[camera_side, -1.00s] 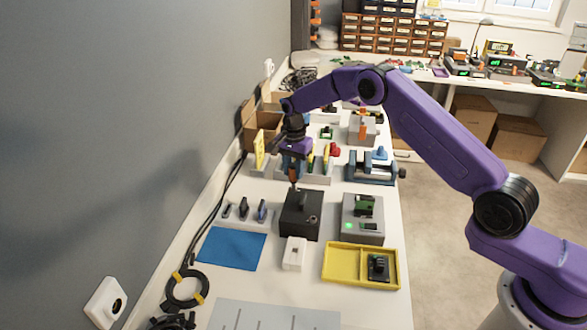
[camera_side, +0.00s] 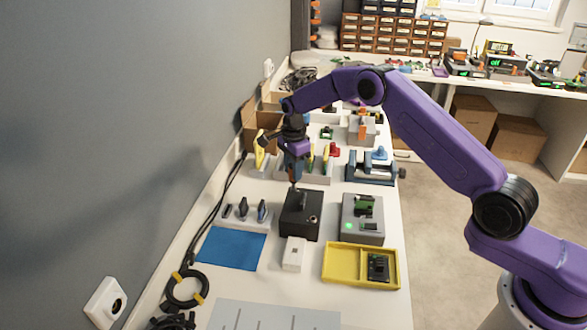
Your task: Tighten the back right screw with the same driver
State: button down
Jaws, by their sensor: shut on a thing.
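A black box (camera_side: 299,224) stands in the middle of the white bench, with a raised dark part on top and a small round fitting on its front right. My gripper (camera_side: 294,174) points down above the box's back left part. It is shut on the driver (camera_side: 293,184), a slim dark tool held upright and mostly hidden by the fingers. The driver's tip reaches down to about the box's back edge; I cannot tell whether it touches. The individual screws are too small to make out.
A grey box with a green light (camera_side: 362,228) stands to the right, a yellow tray (camera_side: 343,265) in front. A tool holder (camera_side: 246,216) and blue mat (camera_side: 232,249) lie left. A blue vise (camera_side: 372,172) and a rack (camera_side: 318,179) stand behind. The wall is close on the left.

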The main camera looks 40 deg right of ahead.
jog(key=shift+r, duration=2.25)
